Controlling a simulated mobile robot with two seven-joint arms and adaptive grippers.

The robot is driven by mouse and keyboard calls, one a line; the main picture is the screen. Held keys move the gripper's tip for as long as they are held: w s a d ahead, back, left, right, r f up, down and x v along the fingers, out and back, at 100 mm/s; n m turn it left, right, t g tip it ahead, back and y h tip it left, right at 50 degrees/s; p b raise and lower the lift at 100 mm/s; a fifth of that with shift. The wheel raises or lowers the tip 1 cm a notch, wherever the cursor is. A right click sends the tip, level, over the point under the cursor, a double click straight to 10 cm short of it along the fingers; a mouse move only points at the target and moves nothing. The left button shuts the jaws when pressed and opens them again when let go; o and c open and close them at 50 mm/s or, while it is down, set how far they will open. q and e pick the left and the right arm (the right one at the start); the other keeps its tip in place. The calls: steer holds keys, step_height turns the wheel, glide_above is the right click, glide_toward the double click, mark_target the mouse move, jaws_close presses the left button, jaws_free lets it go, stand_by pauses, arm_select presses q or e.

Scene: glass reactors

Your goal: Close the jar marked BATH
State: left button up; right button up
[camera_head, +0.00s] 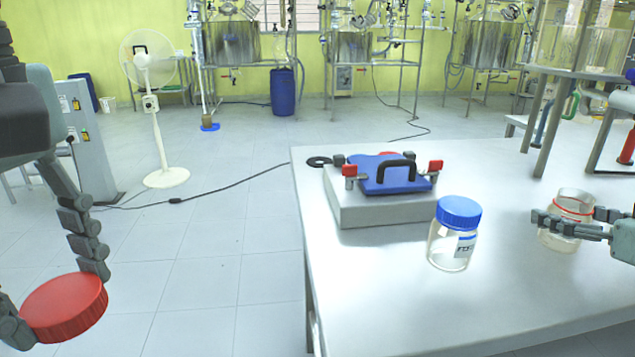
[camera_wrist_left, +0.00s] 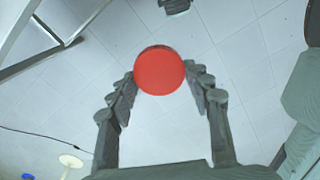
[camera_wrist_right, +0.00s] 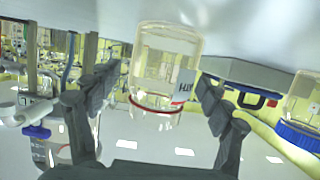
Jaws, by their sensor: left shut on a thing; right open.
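My left gripper (camera_head: 50,300) is shut on a red lid (camera_head: 64,307) and holds it over the floor, left of the table. The lid also shows between the fingertips in the left wrist view (camera_wrist_left: 159,71). A clear glass jar with a red ring at its neck (camera_head: 574,202) stands uncapped on the table at the right. My right gripper (camera_head: 566,217) is open, with one finger on each side of this jar. In the right wrist view the jar (camera_wrist_right: 165,65) appears upside down; its label is only partly legible, with letters like those of BATH.
A second jar with a blue lid (camera_head: 458,215) stands on the table (camera_head: 400,290), left of the uncapped jar. Behind it is a white box (camera_head: 385,208) with a blue top, black handle and red knobs. A black ring (camera_head: 319,161) lies near the table's left edge. The table front is clear.

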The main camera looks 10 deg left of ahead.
mark_target(565, 189)
steer(key=shift+c, duration=0.6)
steer(key=c, duration=1.4)
steer(key=shift+r, duration=0.1)
steer(key=shift+r, duration=0.55)
step_height(565, 189, up, 3)
steer(key=s+a+r, duration=0.2)
steer(key=a, duration=0.1)
steer(key=s+a+r+p, duration=0.1)
steer(key=s+a+r, duration=0.1)
steer(key=a, duration=0.1)
steer(key=s+a+r, duration=0.2)
steer(key=a, duration=0.2)
steer(key=shift+s+r, duration=0.1)
steer(key=shift+r, duration=0.3)
